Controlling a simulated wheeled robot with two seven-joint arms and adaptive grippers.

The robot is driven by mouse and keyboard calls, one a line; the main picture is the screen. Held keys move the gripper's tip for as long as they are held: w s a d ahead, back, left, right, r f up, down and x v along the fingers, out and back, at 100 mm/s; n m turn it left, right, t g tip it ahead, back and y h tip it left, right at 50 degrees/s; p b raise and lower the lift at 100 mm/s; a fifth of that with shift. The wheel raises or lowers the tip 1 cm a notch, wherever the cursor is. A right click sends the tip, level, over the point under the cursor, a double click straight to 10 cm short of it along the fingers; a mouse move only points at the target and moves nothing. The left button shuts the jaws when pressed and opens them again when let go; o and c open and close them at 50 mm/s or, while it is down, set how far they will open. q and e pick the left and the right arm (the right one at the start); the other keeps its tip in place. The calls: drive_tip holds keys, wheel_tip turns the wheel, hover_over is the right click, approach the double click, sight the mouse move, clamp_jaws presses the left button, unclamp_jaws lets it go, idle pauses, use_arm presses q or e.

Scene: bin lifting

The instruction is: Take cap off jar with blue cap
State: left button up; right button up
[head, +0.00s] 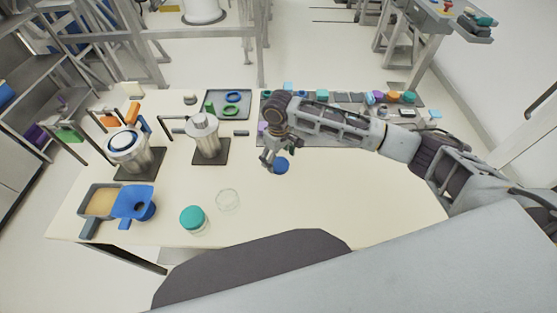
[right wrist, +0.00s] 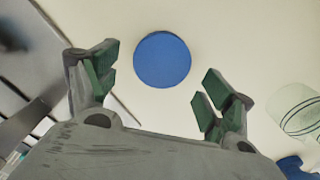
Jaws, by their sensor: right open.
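A round blue cap (head: 281,165) is at the middle of the table, just right of my right gripper (head: 268,161). In the right wrist view the blue cap (right wrist: 162,60) is a flat disc seen from above. It lies just beyond the gap between the open green-padded fingers (right wrist: 158,84), and the fingers are apart from it. No jar body shows beneath it, so I cannot tell whether it sits on a jar. A clear glass jar without a cap (head: 228,199) stands to the front left. My left gripper is not in view.
A teal-capped jar (head: 193,218) stands near the front edge. A blue funnel (head: 137,203) and metal apparatus (head: 206,136) are on the left. A grey tray with rings (head: 214,110) lies at the back. The front right of the table is bare.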

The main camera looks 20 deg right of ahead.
sight(279, 163)
wheel_tip(279, 163, up, 10)
drive_tip(key=shift+r+b, duration=0.15)
drive_tip(key=shift+b, duration=0.15)
drive_tip(key=shift+s, duration=0.1)
idle(0.9)
